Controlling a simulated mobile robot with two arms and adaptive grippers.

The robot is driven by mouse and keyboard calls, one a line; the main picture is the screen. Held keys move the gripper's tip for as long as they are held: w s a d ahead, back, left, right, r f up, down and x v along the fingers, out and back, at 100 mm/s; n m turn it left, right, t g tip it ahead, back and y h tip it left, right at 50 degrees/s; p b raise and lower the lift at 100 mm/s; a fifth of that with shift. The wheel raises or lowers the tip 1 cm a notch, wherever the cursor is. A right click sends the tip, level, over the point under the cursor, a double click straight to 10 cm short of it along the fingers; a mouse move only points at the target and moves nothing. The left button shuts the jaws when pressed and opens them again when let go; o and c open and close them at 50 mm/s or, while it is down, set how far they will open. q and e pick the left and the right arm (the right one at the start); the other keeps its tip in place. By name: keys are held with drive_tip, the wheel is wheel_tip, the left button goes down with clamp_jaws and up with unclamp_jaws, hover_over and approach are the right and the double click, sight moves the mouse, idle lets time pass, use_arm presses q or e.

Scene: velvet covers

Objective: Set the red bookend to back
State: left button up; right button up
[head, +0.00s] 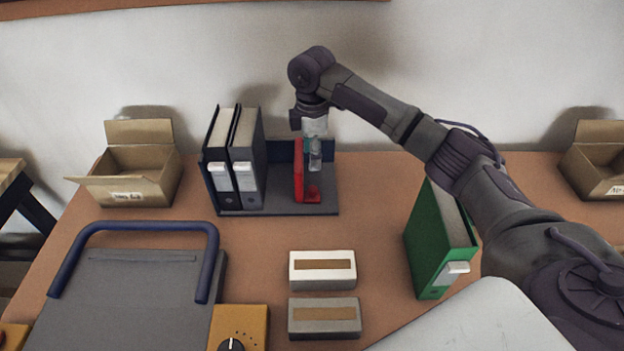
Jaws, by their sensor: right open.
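The red bookend (299,180) stands upright on the dark shelf base (280,206), to the right of two dark binders. Its flat foot points right. My right gripper (316,163) reaches down from above, its fingers close beside the right side of the bookend's upright plate. The gripper is open; I cannot tell whether a finger touches the bookend. A dark blue back panel (282,151) stands behind the bookend. My left gripper is not in view.
Two dark binders (233,170) stand left on the base. A green binder (440,244) stands at the right. Open cardboard boxes (135,165) sit on both sides. A white block (322,283), a grey block (325,332) and a grey machine with blue handle (130,300) occupy the front.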

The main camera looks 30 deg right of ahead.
sight(312, 188)
wheel_tip(312, 188, down, 11)
drive_tip(key=shift+w+d+f+p, duration=0.1)
drive_tip(key=shift+w+f+p, duration=0.05)
drive_tip(key=shift+p, duration=0.35)
clamp_jaws()
